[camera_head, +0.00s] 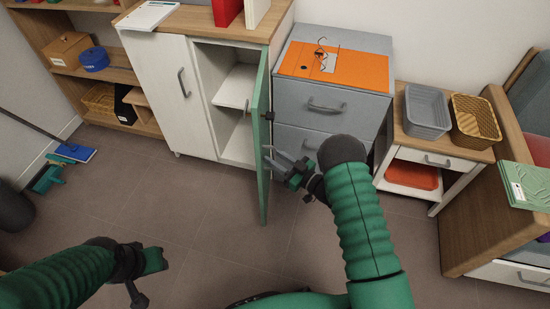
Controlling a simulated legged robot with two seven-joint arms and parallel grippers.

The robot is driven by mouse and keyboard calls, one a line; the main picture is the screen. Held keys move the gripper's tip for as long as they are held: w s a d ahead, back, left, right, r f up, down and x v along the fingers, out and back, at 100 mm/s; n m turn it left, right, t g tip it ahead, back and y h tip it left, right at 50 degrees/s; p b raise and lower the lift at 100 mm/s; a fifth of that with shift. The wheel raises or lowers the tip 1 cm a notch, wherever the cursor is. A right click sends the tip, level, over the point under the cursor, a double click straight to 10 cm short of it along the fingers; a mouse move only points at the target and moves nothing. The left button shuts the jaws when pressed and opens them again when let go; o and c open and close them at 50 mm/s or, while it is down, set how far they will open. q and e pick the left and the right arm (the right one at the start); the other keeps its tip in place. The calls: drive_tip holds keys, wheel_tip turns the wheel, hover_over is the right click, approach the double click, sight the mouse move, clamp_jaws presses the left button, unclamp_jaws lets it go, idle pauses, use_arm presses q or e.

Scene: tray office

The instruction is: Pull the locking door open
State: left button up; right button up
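The locking door (262,150) is the right-hand, green-faced door of the white cabinet. It stands swung out, seen nearly edge-on, with the shelves inside showing to its left. A small dark fitting (267,116) sits on its upper part. My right gripper (272,158) is on the outer, right side of the door, below that fitting. Its two fingers point left toward the door and look apart, with nothing seen between them; whether they touch the door I cannot tell. My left gripper (148,278) is low at the left, over the floor, its fingers apart and empty.
The cabinet's left door (160,85) is shut. A grey drawer unit (318,105) stands close to the right of the open door. A low side table (440,150) with baskets is further right. The floor (190,215) in front of the cabinet is clear.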

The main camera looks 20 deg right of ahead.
drive_tip(key=p+v, duration=0.4)
drive_tip(key=v, duration=1.3)
drive_tip(key=shift+a+f, duration=0.1)
